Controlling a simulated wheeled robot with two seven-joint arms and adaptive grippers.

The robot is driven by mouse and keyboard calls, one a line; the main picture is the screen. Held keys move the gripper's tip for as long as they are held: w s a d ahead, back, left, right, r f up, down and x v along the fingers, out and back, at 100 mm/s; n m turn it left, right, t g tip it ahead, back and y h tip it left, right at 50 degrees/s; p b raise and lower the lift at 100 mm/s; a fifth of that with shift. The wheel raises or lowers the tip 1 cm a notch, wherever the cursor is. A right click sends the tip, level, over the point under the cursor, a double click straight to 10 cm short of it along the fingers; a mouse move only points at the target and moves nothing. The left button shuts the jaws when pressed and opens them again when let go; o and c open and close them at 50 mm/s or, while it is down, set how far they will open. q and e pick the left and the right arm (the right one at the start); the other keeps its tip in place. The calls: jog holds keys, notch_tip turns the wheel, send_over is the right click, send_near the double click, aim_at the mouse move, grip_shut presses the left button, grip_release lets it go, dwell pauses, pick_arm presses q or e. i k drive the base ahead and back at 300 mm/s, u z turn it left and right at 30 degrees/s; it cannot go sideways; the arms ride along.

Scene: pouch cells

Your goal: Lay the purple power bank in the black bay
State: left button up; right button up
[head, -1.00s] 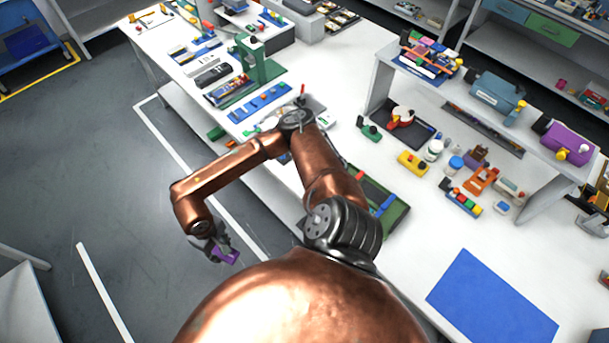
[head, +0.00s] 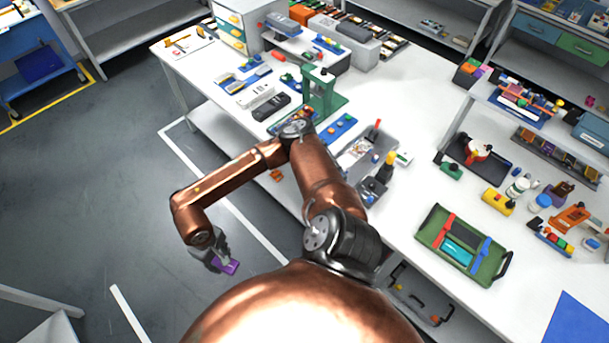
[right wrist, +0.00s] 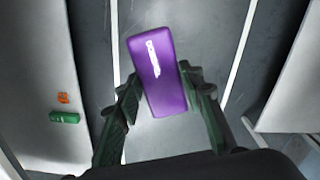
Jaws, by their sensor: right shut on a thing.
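The purple power bank (right wrist: 157,72) is held between the two dark fingers of my right gripper (right wrist: 158,98), its white lettering facing the right wrist camera. In the head view the power bank (head: 226,267) shows small at the tip of my right gripper (head: 222,255), over the grey floor left of the long white table. The gripper is shut on it, well away from the tabletop. I cannot tell which thing is the black bay; dark items on the table include a black tray (head: 465,160) with a red and white object. My left gripper is not in view.
The white table (head: 395,215) carries a green tray (head: 433,243), a green stand (head: 322,100), a grey bin (head: 368,150) and several small items. A blue mat (head: 580,325) lies at lower right. The grey floor (head: 110,165) at left is mostly open.

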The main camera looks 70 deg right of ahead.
aim_at(466, 237)
jog(key=z, duration=3.1)
jog(key=i, duration=1)
